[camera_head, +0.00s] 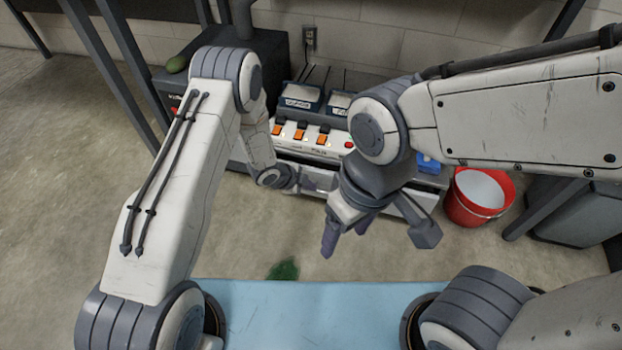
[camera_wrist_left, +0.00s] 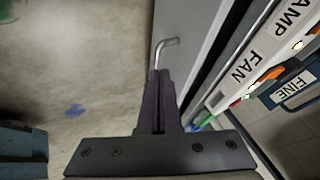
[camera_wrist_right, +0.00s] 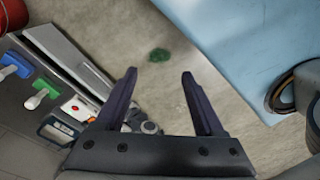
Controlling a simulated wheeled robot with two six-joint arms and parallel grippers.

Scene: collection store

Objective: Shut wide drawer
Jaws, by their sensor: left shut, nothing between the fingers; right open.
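The wide drawer (camera_head: 410,208) is the pale grey front low in the bench unit, below the switch panel; my arms hide much of it in the head view. In the left wrist view its grey front (camera_wrist_left: 185,28) carries a bent metal handle (camera_wrist_left: 166,45). A dark gap shows behind the front's edge, so it seems to stand out somewhat; how far I cannot tell. My left gripper (camera_head: 304,184) is shut and empty, fingertips (camera_wrist_left: 159,73) close to the handle; contact is unclear. My right gripper (camera_head: 378,242) is open and empty, in front of the unit's right part.
The switch panel (camera_head: 310,140) with orange switches sits above the drawer. A red bucket (camera_head: 470,215) stands on the floor right of the unit. A green patch (camera_head: 284,269) lies on the floor in front. The floor (camera_head: 60,200) at the left is clear.

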